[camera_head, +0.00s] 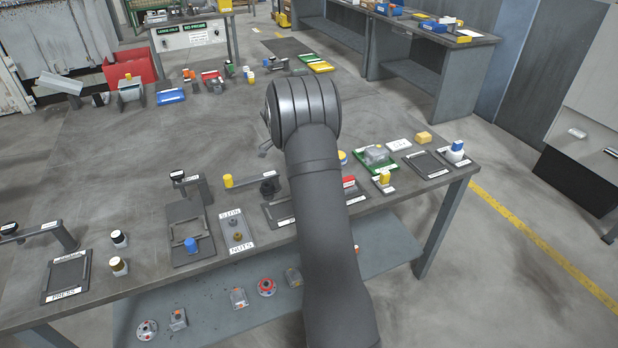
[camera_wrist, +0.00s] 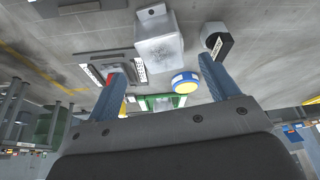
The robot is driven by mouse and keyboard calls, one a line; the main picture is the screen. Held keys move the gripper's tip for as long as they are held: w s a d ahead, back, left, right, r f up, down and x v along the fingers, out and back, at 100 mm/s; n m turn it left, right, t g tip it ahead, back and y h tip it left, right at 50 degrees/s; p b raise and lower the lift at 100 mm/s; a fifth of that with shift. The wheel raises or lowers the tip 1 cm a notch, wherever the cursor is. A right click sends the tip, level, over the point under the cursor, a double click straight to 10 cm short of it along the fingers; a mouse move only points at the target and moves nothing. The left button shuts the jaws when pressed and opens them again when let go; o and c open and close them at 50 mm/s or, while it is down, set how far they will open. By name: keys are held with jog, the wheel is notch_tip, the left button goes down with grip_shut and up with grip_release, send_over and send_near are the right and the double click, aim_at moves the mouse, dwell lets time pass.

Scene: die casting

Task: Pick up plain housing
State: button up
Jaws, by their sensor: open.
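In the head view a plain grey housing (camera_head: 376,155) sits on a green tray (camera_head: 362,167) on the workbench, right of my arm. My gripper is mostly hidden behind my arm there. In the wrist view my gripper (camera_wrist: 162,68) is open, its two blue-grey fingers wide apart with nothing held between them. A pale grey block-shaped part (camera_wrist: 158,46) shows just beyond the fingertips; I cannot tell for sure whether it is the same housing. A yellow and blue round piece (camera_wrist: 185,83) and a green piece (camera_wrist: 150,103) show between the fingers.
Several parts lie on the lower shelf (camera_head: 215,310). A yellow block (camera_head: 423,137), a white and blue bottle (camera_head: 455,151) and a black framed plate (camera_head: 427,165) stand right of the tray. A parts plate (camera_head: 237,231) and a press fixture (camera_head: 67,276) stand left.

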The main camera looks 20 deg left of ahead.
jog(key=x, duration=0.7)
jog(key=shift+w+d+f, duration=0.15)
jog(key=shift+w+f, duration=0.05)
jog(key=shift+w, duration=0.15)
jog(key=c, duration=1.4)
